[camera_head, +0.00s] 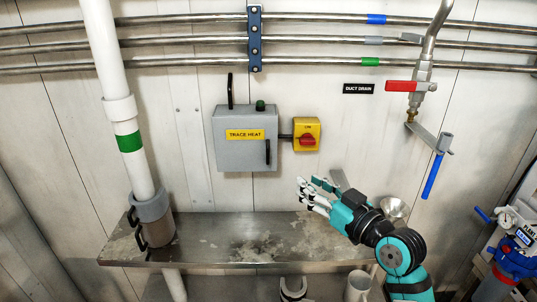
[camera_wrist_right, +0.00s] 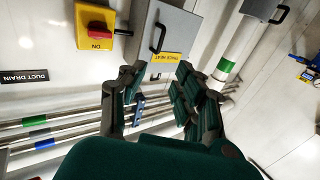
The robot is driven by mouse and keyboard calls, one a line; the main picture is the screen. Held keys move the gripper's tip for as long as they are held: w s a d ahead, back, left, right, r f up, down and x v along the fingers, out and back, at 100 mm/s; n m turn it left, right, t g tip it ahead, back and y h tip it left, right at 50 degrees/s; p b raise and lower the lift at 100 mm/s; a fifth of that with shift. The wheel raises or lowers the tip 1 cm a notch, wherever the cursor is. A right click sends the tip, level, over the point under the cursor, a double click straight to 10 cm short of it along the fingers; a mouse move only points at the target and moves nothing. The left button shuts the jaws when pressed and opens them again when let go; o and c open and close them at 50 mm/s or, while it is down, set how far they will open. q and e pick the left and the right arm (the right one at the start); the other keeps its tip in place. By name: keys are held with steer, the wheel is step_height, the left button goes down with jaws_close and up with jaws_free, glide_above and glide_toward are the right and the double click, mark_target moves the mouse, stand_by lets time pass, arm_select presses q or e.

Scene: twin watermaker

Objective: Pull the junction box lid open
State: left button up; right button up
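The junction box (camera_head: 245,155) is a grey wall box with a yellow TRACE HEAT label and a black handle (camera_head: 267,152) at the right of its front. Its lid looks shut. In the right wrist view the box (camera_wrist_right: 178,28) and its handle (camera_wrist_right: 158,38) appear upside down, beyond my fingers. My right gripper (camera_head: 318,190) is below and to the right of the box, over the shelf, apart from the handle. Its fingers are spread with nothing between them, as the right wrist view also shows (camera_wrist_right: 157,82). My left gripper is in neither view.
A yellow switch box with a red knob (camera_head: 307,140) adjoins the box's right side. A metal shelf (camera_head: 225,240) runs below. A white pipe (camera_head: 104,70) stands left. A red-handled valve (camera_head: 400,87) is at right. The wall between gripper and box looks clear.

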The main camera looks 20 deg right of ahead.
steer(key=p, duration=0.4)
glide_toward(246, 149)
steer(key=w+d, duration=0.2)
steer(key=w, duration=0.2)
jaws_close()
